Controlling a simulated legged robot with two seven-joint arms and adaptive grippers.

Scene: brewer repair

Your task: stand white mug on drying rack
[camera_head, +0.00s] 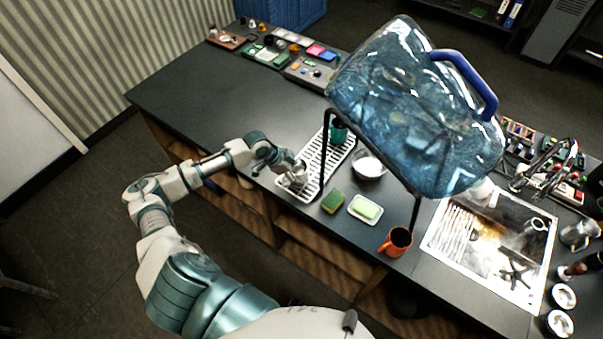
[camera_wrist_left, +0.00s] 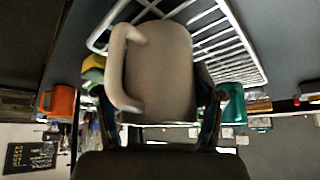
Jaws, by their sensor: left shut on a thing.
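The white mug (camera_wrist_left: 160,75) fills the middle of the left wrist view, its handle on the left side. My left gripper (camera_wrist_left: 155,125) is shut on it, with a dark finger on each side. In the head view my left gripper (camera_head: 294,180) is at the near end of the white wire drying rack (camera_head: 316,165). The rack's bars (camera_wrist_left: 235,50) show right behind the mug in the wrist view. I cannot tell whether the mug touches the rack. In the head view the gripper mostly hides the mug. My right gripper is not in view.
A teal cup (camera_head: 338,132) stands at the rack's far end. A green-yellow sponge (camera_head: 332,202), a soap dish (camera_head: 365,210), a white bowl (camera_head: 369,166) and an orange mug (camera_head: 396,242) are nearby. A large blue water bottle (camera_head: 415,105) on a black frame looms above. The counter's left (camera_head: 210,100) is clear.

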